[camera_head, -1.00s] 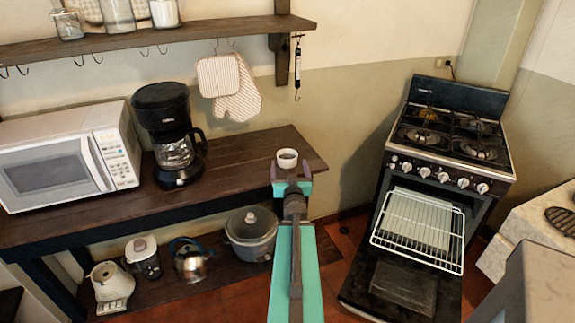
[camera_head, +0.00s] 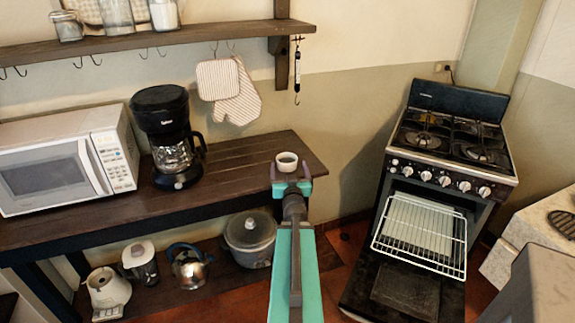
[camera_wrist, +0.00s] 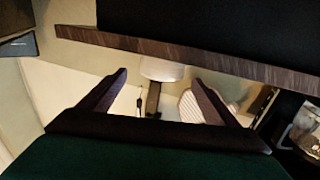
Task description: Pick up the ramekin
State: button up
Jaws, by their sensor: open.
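My gripper (camera_head: 291,178) is open and empty, just in front of the ramekin in the head view. In the wrist view, which looks upside down, the ramekin (camera_wrist: 163,70) shows beyond and between the two spread fingers (camera_wrist: 160,82). I see no contact between the fingers and the ramekin.
A black coffee maker (camera_head: 172,135) and a white microwave (camera_head: 70,160) stand left on the counter. Striped oven mitts (camera_head: 238,95) hang on the wall behind. A slow cooker (camera_head: 250,238) sits on the shelf below. The stove (camera_head: 440,150) at right has its oven door open.

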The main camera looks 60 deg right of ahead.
aim_at(288, 165)
jog(key=shift+p+x, duration=0.7)
jog(key=shift+x, duration=1.7)
jog(key=shift+w+a+f, duration=0.1)
jog(key=c, duration=1.3)
